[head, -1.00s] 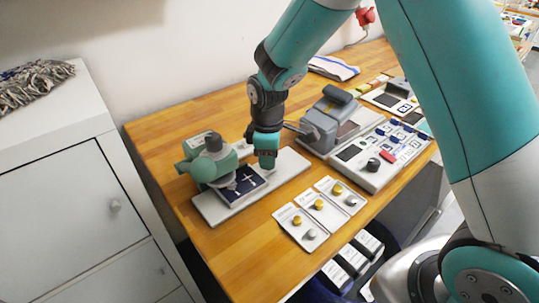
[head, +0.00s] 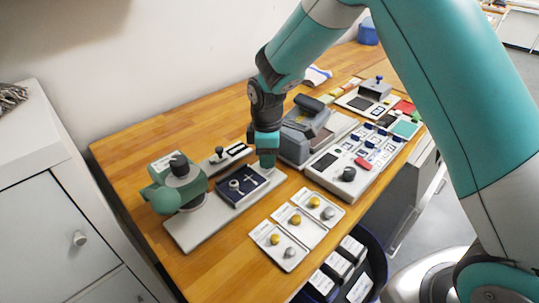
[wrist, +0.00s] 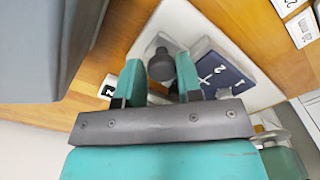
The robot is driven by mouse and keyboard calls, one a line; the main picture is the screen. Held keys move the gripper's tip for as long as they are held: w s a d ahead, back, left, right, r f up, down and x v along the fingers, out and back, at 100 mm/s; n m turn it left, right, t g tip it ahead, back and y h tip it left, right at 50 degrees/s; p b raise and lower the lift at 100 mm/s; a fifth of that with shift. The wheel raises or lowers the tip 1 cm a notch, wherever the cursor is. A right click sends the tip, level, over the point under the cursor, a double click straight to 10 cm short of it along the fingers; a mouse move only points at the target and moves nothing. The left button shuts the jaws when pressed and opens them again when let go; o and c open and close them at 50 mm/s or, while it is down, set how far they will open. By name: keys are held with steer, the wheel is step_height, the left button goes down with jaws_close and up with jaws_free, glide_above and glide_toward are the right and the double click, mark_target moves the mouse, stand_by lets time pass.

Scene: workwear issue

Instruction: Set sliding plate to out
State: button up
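The sliding plate (head: 252,190) is dark navy with white cross lines and a small round piece on it. It lies on a long pale base (head: 205,222), drawn out to the right of the green press head (head: 178,185), with a clear gap between them. My gripper (head: 266,162) is low over the plate's right end. In the wrist view my gripper (wrist: 159,77) has its two teal fingers on either side of a dark round knob (wrist: 160,66), apparently closed on it. The navy plate (wrist: 222,76) shows beside the right finger. The fingertip contact is partly hidden.
A grey machine (head: 303,130) stands close to the right of my gripper. Small cards with round knobs (head: 296,220) lie in front. A small black-knobbed lever unit (head: 218,155) stands behind the plate. The wooden counter (head: 125,160) is clear at back left.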

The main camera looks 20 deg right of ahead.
steer(key=o, duration=0.3)
steer(key=shift+w+d, duration=0.15)
steer(key=shift+d, duration=0.15)
steer(key=shift+o, duration=0.2)
steer(key=shift+a, duration=0.1)
steer(key=shift+r, duration=0.1)
steer(key=shift+r, duration=0.4)
step_height(320, 180, up, 16)
steer(key=b, duration=0.1)
steer(key=shift+r+b, duration=0.25)
steer(key=shift+b, duration=0.15)
